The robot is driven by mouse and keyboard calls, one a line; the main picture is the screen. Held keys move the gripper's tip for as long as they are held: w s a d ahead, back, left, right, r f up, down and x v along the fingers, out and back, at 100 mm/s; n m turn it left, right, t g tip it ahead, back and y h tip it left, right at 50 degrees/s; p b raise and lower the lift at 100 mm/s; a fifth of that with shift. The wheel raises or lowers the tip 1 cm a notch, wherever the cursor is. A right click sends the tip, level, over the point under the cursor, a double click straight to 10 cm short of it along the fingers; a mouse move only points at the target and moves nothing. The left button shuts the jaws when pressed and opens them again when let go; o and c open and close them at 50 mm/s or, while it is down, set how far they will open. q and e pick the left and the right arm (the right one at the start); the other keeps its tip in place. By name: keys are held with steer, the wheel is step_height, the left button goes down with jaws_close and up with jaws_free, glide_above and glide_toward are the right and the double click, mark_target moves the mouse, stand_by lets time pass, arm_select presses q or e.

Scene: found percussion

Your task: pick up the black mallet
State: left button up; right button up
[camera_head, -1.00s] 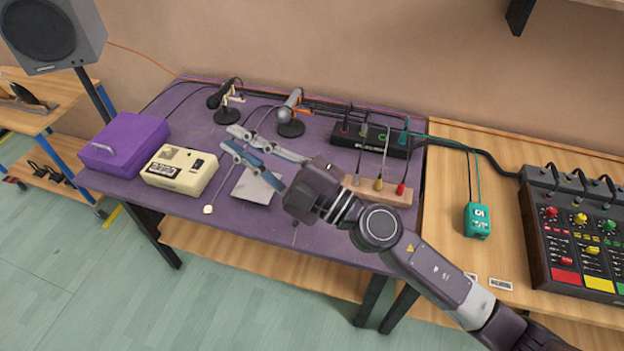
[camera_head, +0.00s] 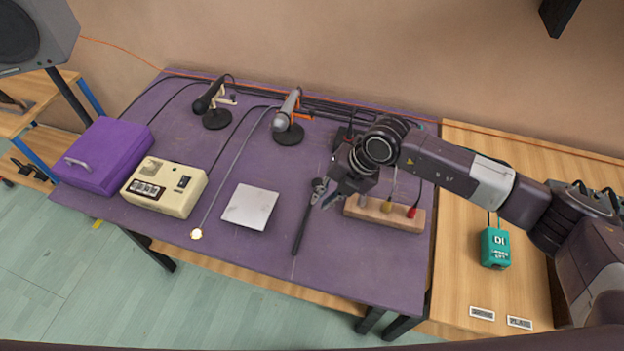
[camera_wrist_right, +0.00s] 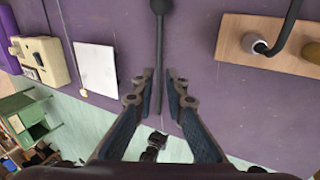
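The black mallet (camera_head: 301,230) lies on the purple table, between the white square plate and the wooden block. In the head view its handle points toward the table's front edge, and its upper end is close to my right gripper. My right gripper (camera_head: 326,195) is open and empty, apparently above the table. In the right wrist view the mallet (camera_wrist_right: 160,45) runs up the middle with its round head at the top edge. The open fingers of the right gripper (camera_wrist_right: 162,74) appear on either side of its handle; contact cannot be told. My left gripper is not in view.
The white plate (camera_head: 250,207) lies left of the mallet. The wooden block (camera_head: 384,213) with plugs stands close on the right. A cream box (camera_head: 165,188), a purple case (camera_head: 104,156) and two microphones on stands are farther left and back. The table's front right is clear.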

mark_target(307, 213)
steer(key=shift+w+f, duration=0.1)
steer(key=shift+f, duration=0.1)
steer(key=shift+s+a+f+p, duration=0.4)
steer(key=shift+a+f+p, duration=0.2)
steer(key=shift+f, duration=0.2)
steer(key=shift+p+x, duration=0.6)
steer(key=shift+x, duration=0.55)
steer(key=x, duration=0.2)
steer(key=shift+w+f, duration=0.25)
steer(key=shift+f, duration=0.05)
steer(key=shift+c, duration=1.4)
steer(key=shift+a, duration=0.1)
jaws_close()
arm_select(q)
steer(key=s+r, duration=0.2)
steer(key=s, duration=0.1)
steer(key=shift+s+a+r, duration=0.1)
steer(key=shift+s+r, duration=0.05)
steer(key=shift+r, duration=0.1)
arm_select(e)
steer(key=shift+r, duration=0.1)
